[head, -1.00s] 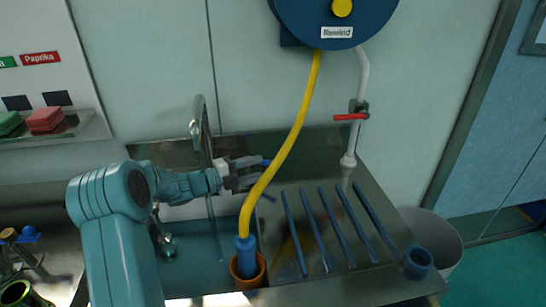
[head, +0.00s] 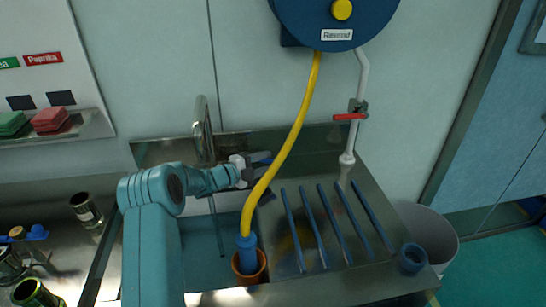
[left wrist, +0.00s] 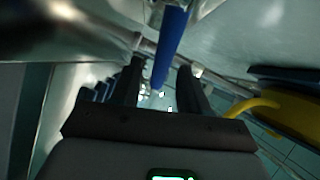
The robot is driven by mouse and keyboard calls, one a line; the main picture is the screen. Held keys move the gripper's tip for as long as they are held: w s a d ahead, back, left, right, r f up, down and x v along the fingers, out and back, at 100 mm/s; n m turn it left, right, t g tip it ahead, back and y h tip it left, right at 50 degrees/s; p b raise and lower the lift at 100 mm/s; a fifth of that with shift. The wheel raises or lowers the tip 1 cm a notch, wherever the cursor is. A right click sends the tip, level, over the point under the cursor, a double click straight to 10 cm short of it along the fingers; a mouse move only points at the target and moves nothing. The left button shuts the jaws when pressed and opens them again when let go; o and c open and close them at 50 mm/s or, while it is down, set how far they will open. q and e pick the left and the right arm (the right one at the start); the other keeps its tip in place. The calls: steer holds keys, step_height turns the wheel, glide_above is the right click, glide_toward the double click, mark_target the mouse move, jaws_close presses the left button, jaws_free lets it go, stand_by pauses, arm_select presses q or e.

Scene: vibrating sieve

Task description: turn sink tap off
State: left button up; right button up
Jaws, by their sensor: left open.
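The sink tap (head: 203,128) is a metal gooseneck standing at the back of the sink (head: 200,232). A thin bluish line, possibly water, hangs below it into the basin. My left gripper (head: 264,168) is beside the tap on its right, close to the yellow hose. A blue lever (head: 263,157) shows at its fingers. In the left wrist view, the blue lever (left wrist: 171,45) reaches down between the two dark fingers of my open left gripper (left wrist: 160,66). I cannot tell whether either finger touches it. My right gripper is out of view.
The yellow hose (head: 297,130) hangs from a blue reel (head: 335,18) into an orange-brown pot (head: 248,274) at the sink. A red-handled valve (head: 348,117) is on the white wall pipe. Blue bars (head: 330,225) lie on the drainboard. Cans stand at the left.

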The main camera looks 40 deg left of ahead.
mark_target(266, 162)
arm_select(q)
steer(key=x, duration=0.4)
steer(key=shift+f, duration=0.1)
jaws_close()
